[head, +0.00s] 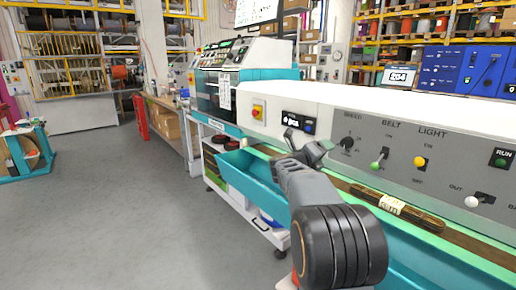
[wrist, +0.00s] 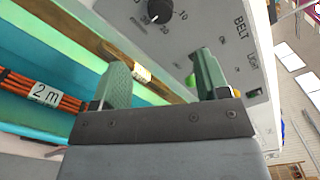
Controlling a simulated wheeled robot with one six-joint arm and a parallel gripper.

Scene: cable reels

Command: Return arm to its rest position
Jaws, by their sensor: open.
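My gripper (head: 308,146) is in front of the grey control panel (head: 410,150) of the white machine, near the speed knob. In the wrist view my gripper (wrist: 162,78) has its two green fingers spread wide, with nothing between them. The panel with the speed knob (wrist: 158,10) and the BELT lettering is behind the fingers there. My arm reaches forward over the teal trough and hides part of it.
A dark cable bundle with a label (head: 391,204) lies on the strip below the panel. Orange cables with a "2 m" tag (wrist: 44,93) lie at left in the wrist view. A teal trough (head: 252,178) runs along the machine's front. The grey floor (head: 130,220) at left is clear.

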